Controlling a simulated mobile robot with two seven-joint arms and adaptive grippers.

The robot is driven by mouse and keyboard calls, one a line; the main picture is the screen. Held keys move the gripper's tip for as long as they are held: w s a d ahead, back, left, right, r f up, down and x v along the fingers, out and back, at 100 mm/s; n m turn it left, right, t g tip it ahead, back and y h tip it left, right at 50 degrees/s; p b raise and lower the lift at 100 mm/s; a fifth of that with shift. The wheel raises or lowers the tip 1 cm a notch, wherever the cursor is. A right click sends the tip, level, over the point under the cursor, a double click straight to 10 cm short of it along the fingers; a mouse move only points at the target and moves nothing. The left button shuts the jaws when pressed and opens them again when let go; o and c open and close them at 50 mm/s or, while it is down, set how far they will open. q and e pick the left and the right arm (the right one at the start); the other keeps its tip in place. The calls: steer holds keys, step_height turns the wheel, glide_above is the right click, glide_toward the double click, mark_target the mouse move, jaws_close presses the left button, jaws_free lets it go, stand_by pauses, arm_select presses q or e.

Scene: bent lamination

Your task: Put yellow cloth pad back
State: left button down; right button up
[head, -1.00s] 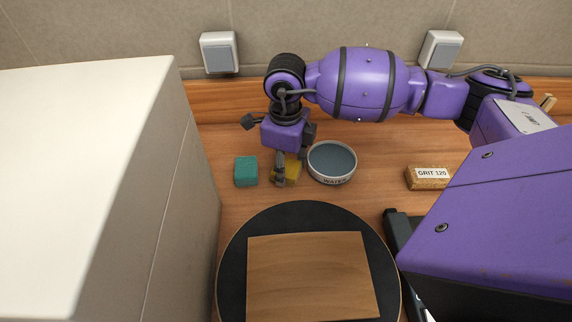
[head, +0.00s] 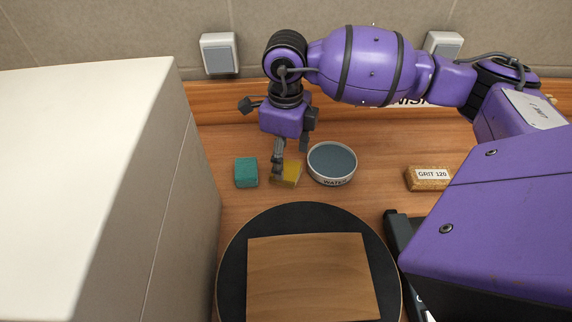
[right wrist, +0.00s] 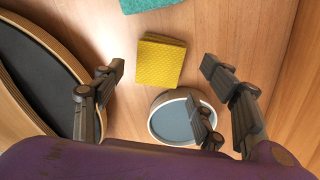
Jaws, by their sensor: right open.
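The yellow cloth pad (head: 289,174) lies flat on the wooden worktop, between a teal pad and a round water dish. It also shows whole in the right wrist view (right wrist: 160,61). My right gripper (head: 290,165) is open and empty above the pad, with one finger covering part of it in the head view. My left gripper is not in view.
The teal pad (head: 246,172) is left of the yellow pad. The water dish (head: 332,163) is close on its right. A GRIT 120 block (head: 428,179) lies further right. A black disc (head: 229,270) with a wooden board (head: 310,278) is in front. A large white box (head: 80,190) fills the left.

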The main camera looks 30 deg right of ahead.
mark_target(286, 169)
step_height(286, 169, up, 8)
steer(key=shift+f, duration=0.1)
stand_by(0.7)
